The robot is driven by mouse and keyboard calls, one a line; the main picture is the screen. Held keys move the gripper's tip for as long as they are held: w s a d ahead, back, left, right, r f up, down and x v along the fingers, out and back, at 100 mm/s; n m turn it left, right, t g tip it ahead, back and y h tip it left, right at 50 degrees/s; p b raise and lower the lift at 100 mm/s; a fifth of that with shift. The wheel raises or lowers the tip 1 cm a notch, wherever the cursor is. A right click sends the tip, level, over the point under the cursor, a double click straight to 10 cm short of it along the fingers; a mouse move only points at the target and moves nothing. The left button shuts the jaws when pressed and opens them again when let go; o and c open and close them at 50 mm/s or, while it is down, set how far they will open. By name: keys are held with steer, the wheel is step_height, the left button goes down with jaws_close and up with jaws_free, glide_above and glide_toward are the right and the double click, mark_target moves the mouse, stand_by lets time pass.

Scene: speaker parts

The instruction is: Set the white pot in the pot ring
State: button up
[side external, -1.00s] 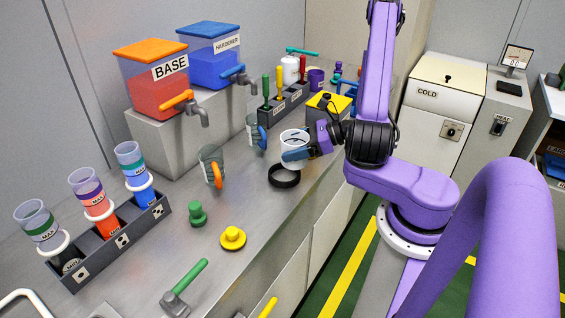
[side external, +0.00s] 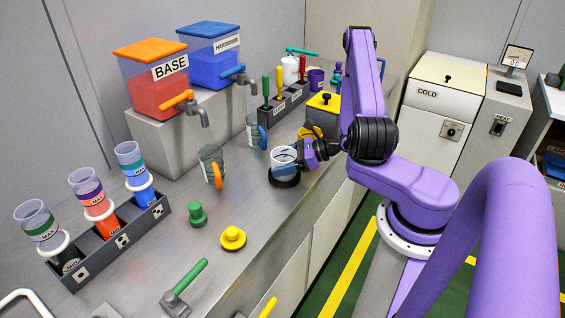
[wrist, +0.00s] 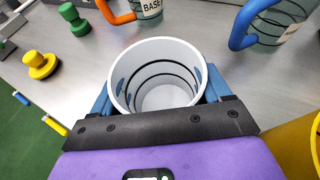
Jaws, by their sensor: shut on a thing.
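The white pot (side external: 281,154) is upright at the black pot ring (side external: 284,182) on the steel counter. Its lower part is at the ring, but I cannot tell whether its base is fully down. My gripper (side external: 287,167) has its blue fingers closed around the pot. In the wrist view the white pot (wrist: 157,50) shows its open rim and an empty inside with dark lines, between the two blue fingers of my gripper (wrist: 160,95). The ring is hidden in the wrist view.
A clear cup with an orange handle (side external: 211,168) and one with a blue handle (side external: 254,132) stand close by to the left. A green knob (side external: 198,214) and a yellow knob (side external: 232,238) lie nearer the front. A yellow-topped box (side external: 328,104) is behind.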

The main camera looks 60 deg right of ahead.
steer(key=shift+f, duration=0.25)
steer(key=o, duration=1)
